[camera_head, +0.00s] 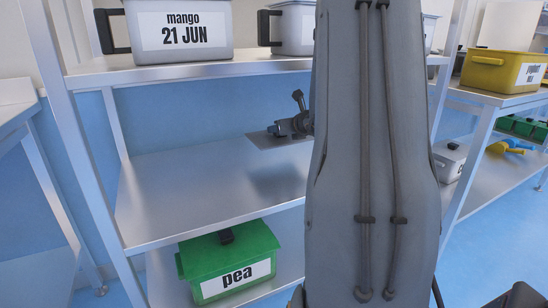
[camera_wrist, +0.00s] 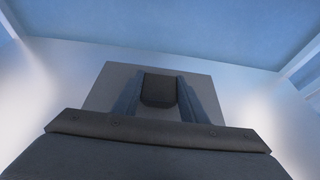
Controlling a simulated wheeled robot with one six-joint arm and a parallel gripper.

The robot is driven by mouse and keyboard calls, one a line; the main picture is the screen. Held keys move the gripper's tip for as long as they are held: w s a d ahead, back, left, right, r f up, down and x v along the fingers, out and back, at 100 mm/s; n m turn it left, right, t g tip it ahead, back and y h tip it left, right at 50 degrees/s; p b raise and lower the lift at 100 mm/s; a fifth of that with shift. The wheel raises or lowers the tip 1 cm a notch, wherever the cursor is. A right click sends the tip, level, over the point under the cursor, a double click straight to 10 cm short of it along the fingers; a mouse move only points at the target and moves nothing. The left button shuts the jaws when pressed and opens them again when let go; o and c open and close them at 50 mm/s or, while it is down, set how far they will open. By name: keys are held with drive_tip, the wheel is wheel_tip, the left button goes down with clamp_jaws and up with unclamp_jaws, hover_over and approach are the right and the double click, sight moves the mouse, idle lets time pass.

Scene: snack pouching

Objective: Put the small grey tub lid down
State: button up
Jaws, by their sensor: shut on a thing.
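The small grey tub lid (camera_head: 262,142) is a flat, thin plate, held roughly level above the bare middle shelf (camera_head: 190,205). A dark shadow lies on the shelf below it, with a gap between. My gripper (camera_head: 297,126) is shut on the lid's handle; my arm hides part of it in the head view. In the wrist view, my gripper's two fingers (camera_wrist: 158,82) stand on either side of the dark handle, and the grey lid (camera_wrist: 98,92) spreads out beneath them.
The upper shelf, above the lid, holds a grey tub labelled mango (camera_head: 184,57) and another grey tub (camera_head: 293,18). A green tub labelled pea (camera_head: 205,262) stands on the bottom shelf. The visible middle shelf is empty; a shelf post (camera_head: 82,140) stands at left.

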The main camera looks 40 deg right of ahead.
drive_tip(key=shift+f+b, duration=0.85)
drive_tip(key=shift+f, duration=3.15)
drive_tip(key=shift+f, duration=0.2)
drive_tip(key=o, duration=1.2)
drive_tip(key=shift+r, duration=0.15)
